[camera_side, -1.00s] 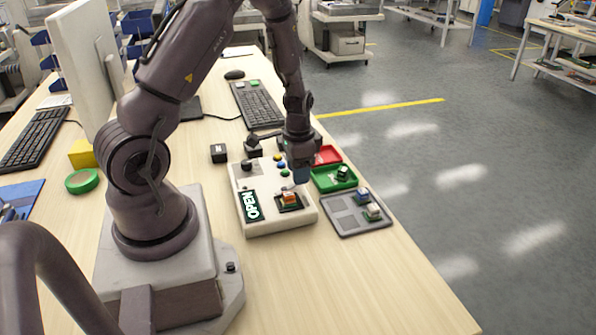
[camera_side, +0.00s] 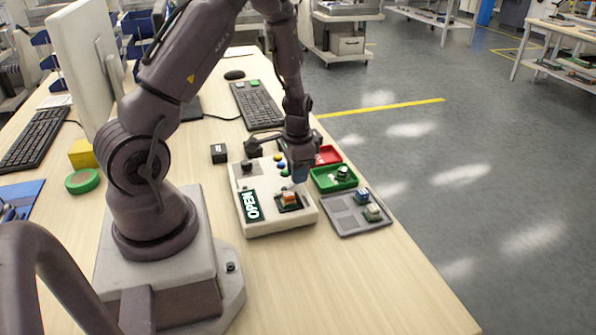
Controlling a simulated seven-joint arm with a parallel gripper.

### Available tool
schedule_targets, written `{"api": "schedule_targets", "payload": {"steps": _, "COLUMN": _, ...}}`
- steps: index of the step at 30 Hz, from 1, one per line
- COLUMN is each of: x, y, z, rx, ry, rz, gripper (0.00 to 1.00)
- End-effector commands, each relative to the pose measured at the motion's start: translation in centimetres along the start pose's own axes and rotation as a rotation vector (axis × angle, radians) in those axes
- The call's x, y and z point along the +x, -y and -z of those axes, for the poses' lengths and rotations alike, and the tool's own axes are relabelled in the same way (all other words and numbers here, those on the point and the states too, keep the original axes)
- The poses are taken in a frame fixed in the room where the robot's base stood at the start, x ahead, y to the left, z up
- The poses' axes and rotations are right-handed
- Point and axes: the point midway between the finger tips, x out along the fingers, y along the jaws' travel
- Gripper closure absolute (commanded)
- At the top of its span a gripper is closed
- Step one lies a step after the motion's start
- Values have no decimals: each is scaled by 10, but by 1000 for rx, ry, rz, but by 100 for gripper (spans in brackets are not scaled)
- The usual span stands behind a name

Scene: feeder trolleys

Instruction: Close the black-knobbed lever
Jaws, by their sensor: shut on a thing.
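The white control box (camera_side: 279,224) stands on the table with a lit sign reading OPEN (camera_side: 252,206). A black knob (camera_side: 247,167) sits at its back left, and blue, yellow and green buttons run along its top. A small orange-and-white piece (camera_side: 289,197) sits in a dark square recess near the front right. My gripper (camera_side: 300,176) is low over the box's back right corner, pointing down. It is shut on the black-knobbed lever, but the fingers and hand hide the grip and most of the lever.
A red tray (camera_side: 327,154), a green tray (camera_side: 322,182) with a small part, and a grey tray (camera_side: 345,226) with small parts stand right of the box. The table in front of the box is clear.

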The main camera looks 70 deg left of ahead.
Motion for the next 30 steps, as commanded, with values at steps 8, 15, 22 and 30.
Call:
{"api": "schedule_targets", "payload": {"steps": 8, "x": 0, "y": 7, "z": -4, "rx": -190, "ry": 2, "rz": -1, "gripper": 100}}
{"api": "schedule_targets", "payload": {"steps": 15, "x": 0, "y": 14, "z": -10, "rx": -418, "ry": 2, "rz": -2, "gripper": 100}}
{"api": "schedule_targets", "payload": {"steps": 22, "x": 0, "y": 19, "z": -18, "rx": -636, "ry": 3, "rz": -2, "gripper": 100}}
{"api": "schedule_targets", "payload": {"steps": 30, "x": 0, "y": 23, "z": -27, "rx": -879, "ry": 3, "rz": -2, "gripper": 100}}
